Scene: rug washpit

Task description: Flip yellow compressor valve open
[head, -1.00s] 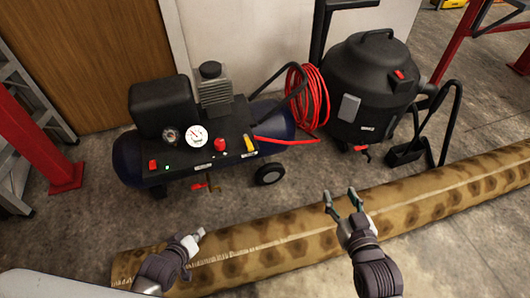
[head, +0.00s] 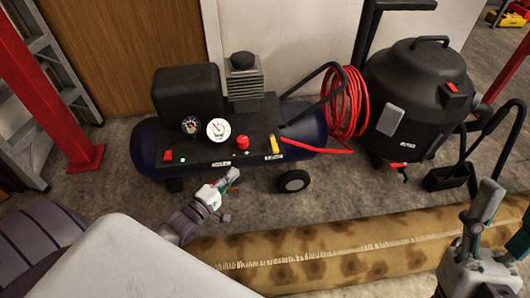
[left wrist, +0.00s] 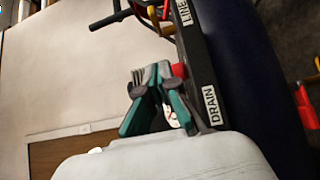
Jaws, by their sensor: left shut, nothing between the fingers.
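The yellow valve lever (head: 274,145) stands on the right end of the black panel of the compressor (head: 180,145), above a small label, where the red hose joins. My left gripper (head: 230,178) is shut and empty in front of the compressor, below and left of the lever and apart from it. In the left wrist view its closed fingers (left wrist: 150,76) show beside the DRAIN label (left wrist: 211,105); the LINE label (left wrist: 183,12) is farther off. My right gripper (head: 486,212) is at the right edge, far from the lever, its fingers partly cut off.
A red knob (head: 243,142) and a white-faced gauge (head: 218,129) sit left of the lever. A black vacuum (head: 415,100) stands at right, and a red post (head: 50,90) at left.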

